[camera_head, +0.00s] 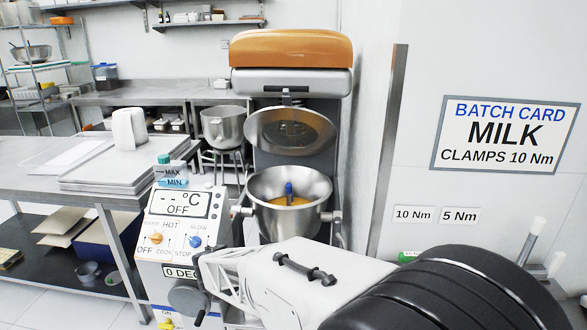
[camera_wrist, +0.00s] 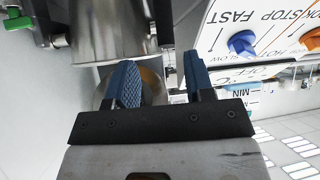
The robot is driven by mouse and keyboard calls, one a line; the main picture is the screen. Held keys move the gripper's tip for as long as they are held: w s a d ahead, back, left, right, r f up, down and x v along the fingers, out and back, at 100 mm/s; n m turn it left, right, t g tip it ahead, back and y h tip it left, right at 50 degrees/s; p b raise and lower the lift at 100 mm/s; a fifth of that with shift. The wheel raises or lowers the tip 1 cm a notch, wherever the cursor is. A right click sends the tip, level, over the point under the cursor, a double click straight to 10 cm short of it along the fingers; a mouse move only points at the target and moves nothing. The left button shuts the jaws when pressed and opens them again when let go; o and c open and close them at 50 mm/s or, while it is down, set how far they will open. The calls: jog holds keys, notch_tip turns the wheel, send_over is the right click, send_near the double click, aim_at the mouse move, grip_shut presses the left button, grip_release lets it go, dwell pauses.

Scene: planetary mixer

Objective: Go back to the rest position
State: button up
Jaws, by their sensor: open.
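My gripper (camera_wrist: 160,80) is open in the wrist view, with two blue textured fingers apart and nothing between them. In the head view my arm reaches in from the lower right, and my gripper end is in front of the mixer, beside the lower right of the control panel (camera_head: 180,232). The fingertips are hard to make out there. The mixer's steel bowl (camera_head: 262,188) holds something yellow with a blue-topped part standing in it. The round lid (camera_head: 290,130) is raised under the orange-topped mixer head (camera_head: 290,48).
The panel has an orange knob (camera_head: 156,239) and a blue knob (camera_head: 195,241); its display reads OFF. A green-capped container (camera_head: 170,172) stands on top. A steel table (camera_head: 40,185) with trays is at left. A wall card (camera_head: 505,134) reads MILK, CLAMPS 10 Nm.

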jog(key=w+d+r+m+g+h, duration=0.1)
jog(key=d+r+m+h, duration=0.15)
jog(key=d+r, duration=1.2)
jog(key=s+d+r+g+h, duration=0.1)
jog(key=s+d+r, duration=0.3)
jog(key=d, duration=0.5)
jog(key=s+d+r+g+h, duration=0.2)
jog(key=s+d+r, duration=0.2)
jog(key=d, duration=0.5)
jog(key=s+d+r+g+y, duration=0.1)
jog(key=s+d+r+g, duration=0.25)
jog(key=s+d, duration=0.95)
jog(key=s+d+y, duration=0.1)
jog(key=s+y, duration=0.1)
jog(key=s, duration=1.5)
jog(key=shift+d+g+y, duration=0.15)
jog(key=shift+g+y, duration=0.2)
